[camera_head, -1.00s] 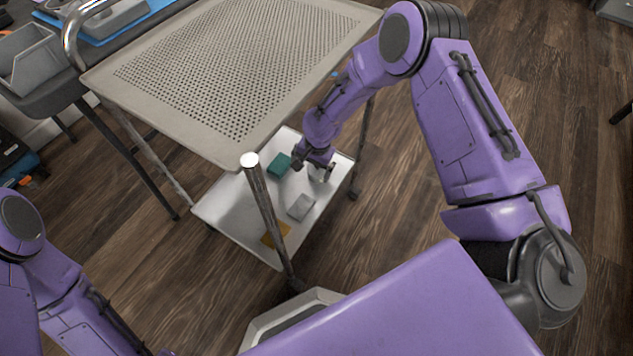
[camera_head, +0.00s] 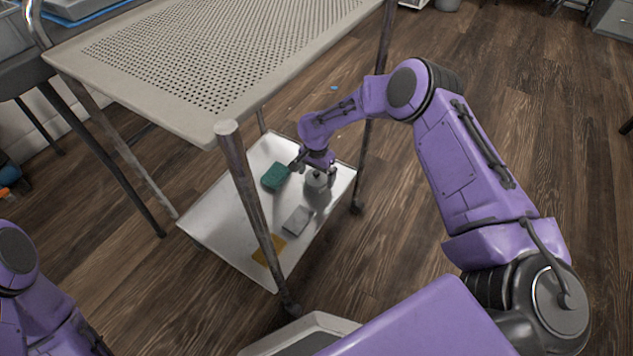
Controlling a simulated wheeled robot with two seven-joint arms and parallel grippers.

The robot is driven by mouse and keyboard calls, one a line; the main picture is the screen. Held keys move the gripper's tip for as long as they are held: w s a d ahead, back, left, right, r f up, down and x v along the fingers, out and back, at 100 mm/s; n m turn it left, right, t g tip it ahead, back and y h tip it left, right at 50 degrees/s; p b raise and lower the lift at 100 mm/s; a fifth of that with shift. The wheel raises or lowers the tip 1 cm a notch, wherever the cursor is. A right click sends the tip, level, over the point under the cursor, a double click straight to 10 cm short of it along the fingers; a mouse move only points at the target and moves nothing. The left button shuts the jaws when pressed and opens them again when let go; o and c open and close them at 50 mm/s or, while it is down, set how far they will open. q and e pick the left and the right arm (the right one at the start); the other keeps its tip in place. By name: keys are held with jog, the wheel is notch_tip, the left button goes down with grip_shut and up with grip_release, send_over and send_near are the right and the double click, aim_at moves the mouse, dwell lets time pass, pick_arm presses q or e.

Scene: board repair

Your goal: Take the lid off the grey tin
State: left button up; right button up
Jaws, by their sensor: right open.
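The grey tin (camera_head: 316,190) stands upright on the lower shelf of the cart, near the shelf's right side. Its top, with what looks like a small knobbed lid, shows just under my right gripper (camera_head: 314,172). My right gripper is open, with its fingers spread on either side of the tin's top. I cannot tell whether the fingers touch the lid. My left arm shows at the lower left edge, and its gripper is out of view.
The lower shelf (camera_head: 222,210) also holds a teal block (camera_head: 275,176), a grey box (camera_head: 297,220) and a yellow flat piece (camera_head: 268,250). The perforated upper shelf (camera_head: 150,92) overhangs it. A cart post (camera_head: 250,195) stands in front. Open floor lies to the right.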

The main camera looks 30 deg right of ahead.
aim_at(316, 172)
jog(key=c, duration=1)
jog(key=shift+r, duration=0.1)
jog(key=shift+r+p, duration=0.3)
jog(key=shift+r, duration=0.05)
notch_tip(316, 172, up, 3)
jog(key=shift+a+f+p, duration=0.1)
jog(key=shift+p, duration=0.6)
jog(key=s+a+r+p, duration=0.5)
jog(key=s+r+p, duration=0.2)
jog(key=s, duration=0.6)
notch_tip(316, 172, up, 2)
jog(key=shift+r, duration=0.2)
